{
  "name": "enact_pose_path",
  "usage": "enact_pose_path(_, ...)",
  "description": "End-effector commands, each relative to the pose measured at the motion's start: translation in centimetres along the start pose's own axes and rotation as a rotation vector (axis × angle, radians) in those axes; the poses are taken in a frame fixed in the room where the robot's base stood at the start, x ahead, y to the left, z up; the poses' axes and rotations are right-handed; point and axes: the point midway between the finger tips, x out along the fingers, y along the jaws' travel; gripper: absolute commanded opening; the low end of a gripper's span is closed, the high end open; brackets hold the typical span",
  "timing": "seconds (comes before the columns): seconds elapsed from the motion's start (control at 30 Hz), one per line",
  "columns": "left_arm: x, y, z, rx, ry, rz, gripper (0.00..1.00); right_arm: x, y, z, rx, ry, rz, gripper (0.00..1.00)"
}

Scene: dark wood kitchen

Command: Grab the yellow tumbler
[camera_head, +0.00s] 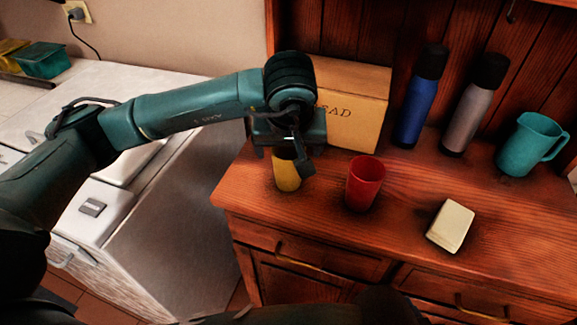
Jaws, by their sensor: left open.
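The yellow tumbler (286,178) stands upright on the left end of the dark wood counter. Its upper part is partly hidden by my left gripper (283,163). My left gripper reaches down over the tumbler from above, with one finger showing at the tumbler's right side. The gripper is open. I cannot tell whether its fingers touch the tumbler. My right gripper does not show.
A red tumbler (364,184) stands just right of the yellow one. A bread box (357,112) is close behind. A blue bottle (417,104), a grey bottle (468,112) and a teal pitcher (527,148) stand further right. A pale block (450,226) lies near the front.

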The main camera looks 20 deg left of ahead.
Motion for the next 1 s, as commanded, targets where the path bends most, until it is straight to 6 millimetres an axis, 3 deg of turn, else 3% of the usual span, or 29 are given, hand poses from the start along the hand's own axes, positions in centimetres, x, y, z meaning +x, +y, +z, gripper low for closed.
enact_pose_path(0.23,1.9,0.0,0.1,-0.001,-0.003,-0.001,0.85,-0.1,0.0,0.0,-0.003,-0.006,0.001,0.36)
enact_pose_path(0.53,6.0,-0.1,0.1,-0.001,-0.003,0.000,0.85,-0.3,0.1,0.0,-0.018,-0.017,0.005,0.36)
enact_pose_path(0.83,6.5,0.0,0.1,0.000,-0.001,0.002,0.84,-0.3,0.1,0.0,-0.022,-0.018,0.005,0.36)
enact_pose_path(1.0,6.5,0.0,0.1,-0.001,-0.001,0.002,0.70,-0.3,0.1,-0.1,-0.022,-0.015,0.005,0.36)
